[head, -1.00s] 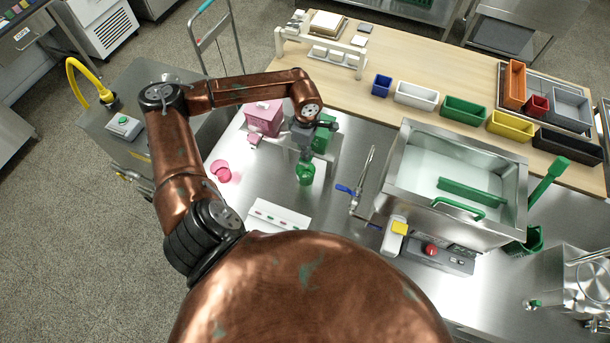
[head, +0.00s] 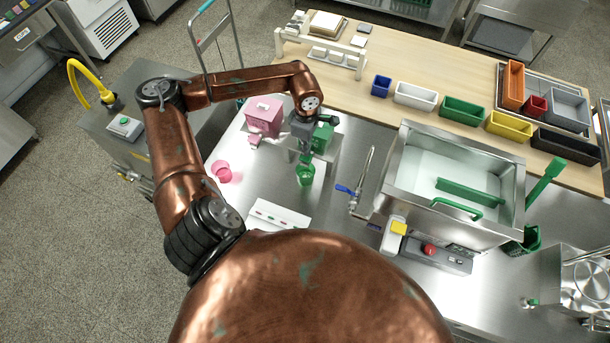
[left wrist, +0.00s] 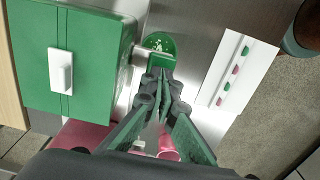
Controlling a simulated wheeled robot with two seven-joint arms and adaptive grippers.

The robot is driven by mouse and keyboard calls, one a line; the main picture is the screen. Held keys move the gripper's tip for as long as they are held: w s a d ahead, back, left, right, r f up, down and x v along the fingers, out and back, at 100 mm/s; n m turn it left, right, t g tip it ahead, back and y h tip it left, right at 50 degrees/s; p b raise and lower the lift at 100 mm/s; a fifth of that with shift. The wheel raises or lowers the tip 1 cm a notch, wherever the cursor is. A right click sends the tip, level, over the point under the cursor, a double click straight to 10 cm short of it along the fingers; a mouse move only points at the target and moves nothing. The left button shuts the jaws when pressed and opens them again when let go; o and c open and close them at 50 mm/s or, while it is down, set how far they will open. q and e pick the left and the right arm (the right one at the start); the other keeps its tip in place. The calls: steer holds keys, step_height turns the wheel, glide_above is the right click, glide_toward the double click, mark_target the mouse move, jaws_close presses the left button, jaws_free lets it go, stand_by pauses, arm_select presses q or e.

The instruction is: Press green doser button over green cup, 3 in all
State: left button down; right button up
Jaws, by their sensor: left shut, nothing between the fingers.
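The green doser (head: 322,137) stands on the steel table beside the pink doser. In the left wrist view it is a green box (left wrist: 75,62), with its green button (left wrist: 162,61) jutting out over the cup. The green cup (head: 305,176) stands under the doser's front; in the left wrist view, the part of the cup (left wrist: 157,42) that shows has pale specks in it. My left gripper (head: 305,157) is shut and empty, its tips (left wrist: 158,76) at the button; I cannot tell whether they touch it. My right gripper is out of view.
The pink doser (head: 264,117) is left of my gripper, and a pink cup (head: 222,171) stands in front of it. A white card with coloured marks (head: 278,216) lies nearer. A blue-handled tap (head: 352,191) and steel basin (head: 452,187) are to the right.

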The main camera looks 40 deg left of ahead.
arm_select(q)
steer(key=shift+f, duration=0.2)
steer(key=shift+f+b, duration=0.7)
steer(key=shift+b, duration=0.1)
steer(key=shift+f+b, duration=0.6)
steer(key=shift+f, duration=0.15)
steer(key=shift+r, duration=0.15)
steer(key=shift+r+p, duration=0.65)
steer(key=shift+r, duration=0.85)
